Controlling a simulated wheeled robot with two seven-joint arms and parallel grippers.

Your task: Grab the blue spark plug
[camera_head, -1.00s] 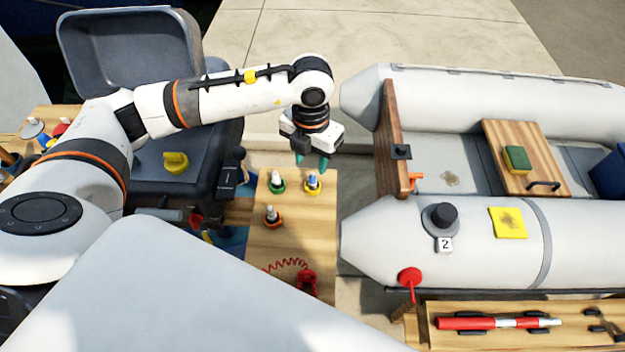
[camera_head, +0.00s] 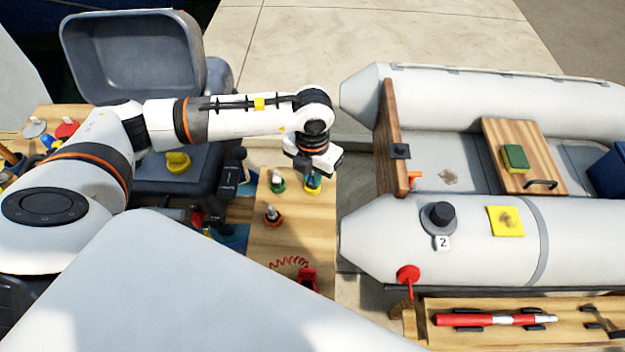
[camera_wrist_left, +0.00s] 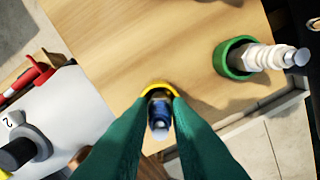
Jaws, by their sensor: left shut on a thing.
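The blue spark plug (camera_wrist_left: 160,112) stands in a yellow ring holder (camera_wrist_left: 150,88) on the wooden board. In the left wrist view it sits between the two green fingers of my left gripper (camera_wrist_left: 160,125), which are closed against it. In the head view my left gripper (camera_head: 313,180) is over the yellow holder at the board's right edge and hides most of the plug. The plug is still at its holder; I cannot tell whether it is lifted at all. My right gripper is not in view.
A red coiled-cord item (camera_head: 307,279) lies at the board's front. The grey inflatable boat (camera_head: 400,245) is to the right.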

